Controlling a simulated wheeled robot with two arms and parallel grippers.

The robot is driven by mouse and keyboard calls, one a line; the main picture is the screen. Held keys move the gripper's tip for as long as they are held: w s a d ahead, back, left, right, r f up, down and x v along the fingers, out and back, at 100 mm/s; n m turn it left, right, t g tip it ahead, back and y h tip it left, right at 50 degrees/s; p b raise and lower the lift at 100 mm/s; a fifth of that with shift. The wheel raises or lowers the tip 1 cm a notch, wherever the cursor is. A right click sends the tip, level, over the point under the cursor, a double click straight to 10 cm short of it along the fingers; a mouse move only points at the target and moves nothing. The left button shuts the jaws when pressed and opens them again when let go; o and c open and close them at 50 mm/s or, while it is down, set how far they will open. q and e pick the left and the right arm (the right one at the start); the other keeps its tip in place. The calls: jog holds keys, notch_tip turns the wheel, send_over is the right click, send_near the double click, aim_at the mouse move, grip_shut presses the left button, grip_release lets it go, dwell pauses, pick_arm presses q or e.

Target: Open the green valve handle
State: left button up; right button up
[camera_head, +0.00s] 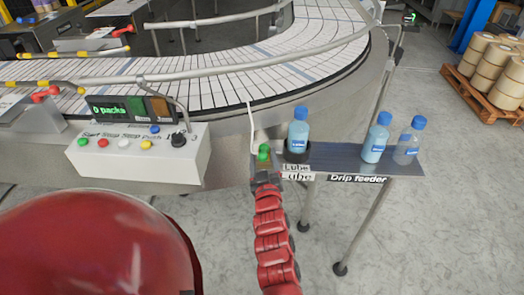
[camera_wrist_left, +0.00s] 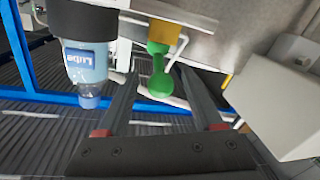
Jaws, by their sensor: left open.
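The green valve handle (camera_head: 264,152) is on the conveyor's side, left of the sign reading Lube. In the left wrist view the green handle (camera_wrist_left: 160,84) hangs below a brass-coloured fitting (camera_wrist_left: 163,36). My left gripper (camera_wrist_left: 159,72) is open, one finger on each side of the handle in that picture. I see no clear contact, and the exact depth between fingers and handle is hard to tell. In the head view my red left arm (camera_head: 272,235) reaches up from below to just under the handle and hides most of the gripper. My right gripper is out of view.
A blue bottle (camera_head: 298,135) stands in a dark holder just right of the handle; its Lube label (camera_wrist_left: 88,56) shows in the wrist view. Two more bottles (camera_head: 376,140) (camera_head: 408,145) stand on the drip feeder shelf (camera_head: 340,155). A control box (camera_head: 140,155) is on the left.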

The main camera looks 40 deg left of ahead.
aim_at(262, 150)
pick_arm(q)
jog(key=shift+x, duration=1.25)
jog(key=shift+w+a, duration=0.4)
jog(key=shift+a, duration=0.05)
jog(key=shift+c, duration=0.3)
grip_shut()
